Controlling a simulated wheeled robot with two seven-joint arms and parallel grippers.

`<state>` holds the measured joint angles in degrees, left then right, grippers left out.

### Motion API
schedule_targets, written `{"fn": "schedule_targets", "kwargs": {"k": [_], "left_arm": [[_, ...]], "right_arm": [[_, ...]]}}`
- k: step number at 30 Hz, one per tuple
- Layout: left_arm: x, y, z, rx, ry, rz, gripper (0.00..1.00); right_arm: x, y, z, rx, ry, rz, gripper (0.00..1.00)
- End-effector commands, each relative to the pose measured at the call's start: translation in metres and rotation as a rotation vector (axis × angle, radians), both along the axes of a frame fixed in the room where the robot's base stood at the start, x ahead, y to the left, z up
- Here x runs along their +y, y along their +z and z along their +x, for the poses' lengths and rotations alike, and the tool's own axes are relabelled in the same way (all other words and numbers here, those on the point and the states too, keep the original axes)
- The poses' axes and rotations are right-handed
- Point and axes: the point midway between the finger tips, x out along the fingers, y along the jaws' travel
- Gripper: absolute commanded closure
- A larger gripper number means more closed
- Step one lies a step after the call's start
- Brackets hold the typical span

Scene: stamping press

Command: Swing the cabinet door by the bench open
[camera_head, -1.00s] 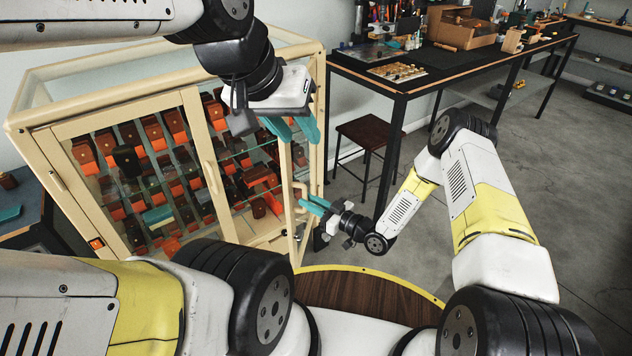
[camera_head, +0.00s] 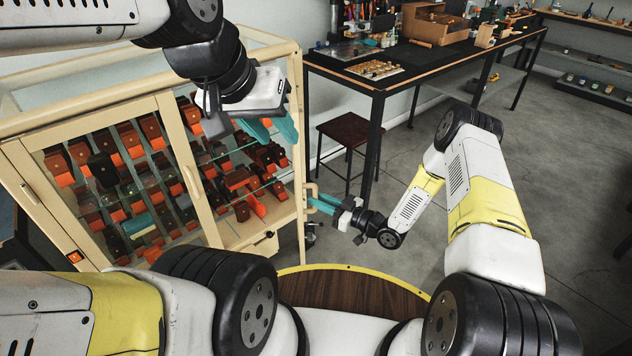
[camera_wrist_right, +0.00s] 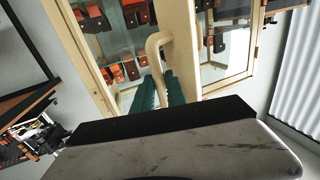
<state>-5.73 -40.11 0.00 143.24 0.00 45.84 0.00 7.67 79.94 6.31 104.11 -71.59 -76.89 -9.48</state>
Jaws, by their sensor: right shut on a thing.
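The cream glass-front cabinet (camera_head: 285,52) stands at the left in the head view, by the bench. Its right door (camera_head: 299,150) stands open, seen nearly edge-on, with shelves visible through the opening. Its left door (camera_head: 178,150) looks closed. My right gripper (camera_head: 318,204) is shut on the right door's handle (camera_head: 311,188). In the right wrist view, its teal fingers (camera_wrist_right: 159,92) are around the cream handle (camera_wrist_right: 153,48). My left gripper (camera_head: 271,130) hangs in front of the cabinet's upper part, its teal fingers apart and empty.
The black workbench (camera_head: 400,70) with tools and trays stands behind at the right. A dark stool (camera_head: 348,130) stands beside it, behind my right gripper. Orange and dark blocks fill the cabinet shelves (camera_head: 250,185). The grey floor (camera_head: 560,190) at the right is clear.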

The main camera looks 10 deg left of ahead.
Motion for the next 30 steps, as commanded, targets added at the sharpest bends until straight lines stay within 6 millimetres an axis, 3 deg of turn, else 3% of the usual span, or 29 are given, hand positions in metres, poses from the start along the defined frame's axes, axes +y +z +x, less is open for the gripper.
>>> {"fn": "schedule_targets", "kwargs": {"k": [5,17,30], "left_arm": [[0.0,0.0,0.0,0.0,0.0,0.0,0.64],[0.0,0.0,0.0,0.0,0.0,0.0,0.64],[0.0,0.0,0.0,0.0,0.0,0.0,0.64]], "right_arm": [[-0.014,0.003,0.008,-0.007,-0.007,0.002,1.0],[-0.016,0.002,0.006,-0.005,0.0,0.003,1.0],[-0.057,0.001,0.029,-0.004,-0.001,0.001,1.0]]}}
